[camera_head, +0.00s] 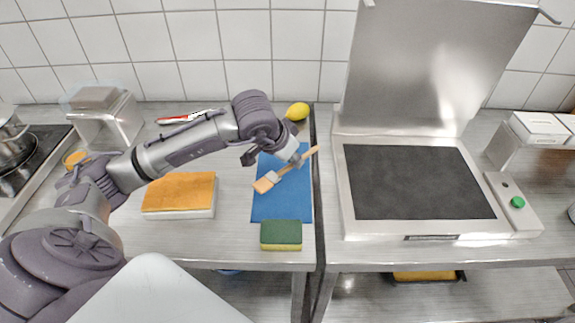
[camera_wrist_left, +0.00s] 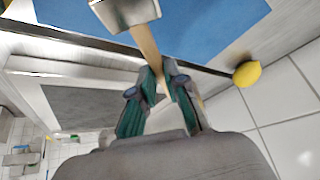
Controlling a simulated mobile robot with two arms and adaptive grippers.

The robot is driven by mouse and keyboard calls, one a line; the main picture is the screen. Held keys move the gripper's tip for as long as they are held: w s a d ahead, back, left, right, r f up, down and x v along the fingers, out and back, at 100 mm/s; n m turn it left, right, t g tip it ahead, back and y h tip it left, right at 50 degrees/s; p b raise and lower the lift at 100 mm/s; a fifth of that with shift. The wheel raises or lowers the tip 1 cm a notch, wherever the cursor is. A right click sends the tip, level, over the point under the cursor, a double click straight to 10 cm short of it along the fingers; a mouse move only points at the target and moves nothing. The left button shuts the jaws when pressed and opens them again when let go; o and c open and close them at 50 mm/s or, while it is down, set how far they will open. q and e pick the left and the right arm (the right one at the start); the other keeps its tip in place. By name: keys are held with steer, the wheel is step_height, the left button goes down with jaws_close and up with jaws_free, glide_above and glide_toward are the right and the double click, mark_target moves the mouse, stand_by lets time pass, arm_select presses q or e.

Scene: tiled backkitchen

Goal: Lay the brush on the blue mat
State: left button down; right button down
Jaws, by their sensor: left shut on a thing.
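In the left wrist view the brush handle (camera_wrist_left: 146,45) runs up from between the fingers of my left gripper (camera_wrist_left: 163,80) to a metal ferrule. The blue mat (camera_wrist_left: 200,30) fills the top of that view. My right gripper is not in view.
A green and yellow sponge (camera_head: 281,235) lies at the mat's front edge. A lemon (camera_head: 297,111) lies behind the mat. An orange-topped block (camera_head: 180,194) is to the left. A grill with a raised lid (camera_head: 420,180) stands to the right, past a gap between the counters.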

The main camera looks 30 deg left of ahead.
mark_target(290, 172)
arm_select(q)
steer(key=shift+w+a+f, duration=0.35)
steer(key=shift+a+f, duration=0.1)
steer(key=shift+a, duration=0.2)
steer(key=shift+w+a+f, duration=0.35)
steer(key=shift+a+f, duration=0.1)
steer(key=shift+a, duration=0.15)
steer(key=shift+w+a+f, duration=0.15)
steer(key=shift+a+f, duration=0.05)
steer(key=shift+a, duration=0.05)
steer(key=shift+a+f, duration=0.1)
steer(key=shift+f, duration=0.15)
step_height(290, 172, down, 3)
steer(key=shift+f+p, duration=0.15)
steer(key=shift+p, duration=0.5)
steer(key=shift+f, duration=0.15)
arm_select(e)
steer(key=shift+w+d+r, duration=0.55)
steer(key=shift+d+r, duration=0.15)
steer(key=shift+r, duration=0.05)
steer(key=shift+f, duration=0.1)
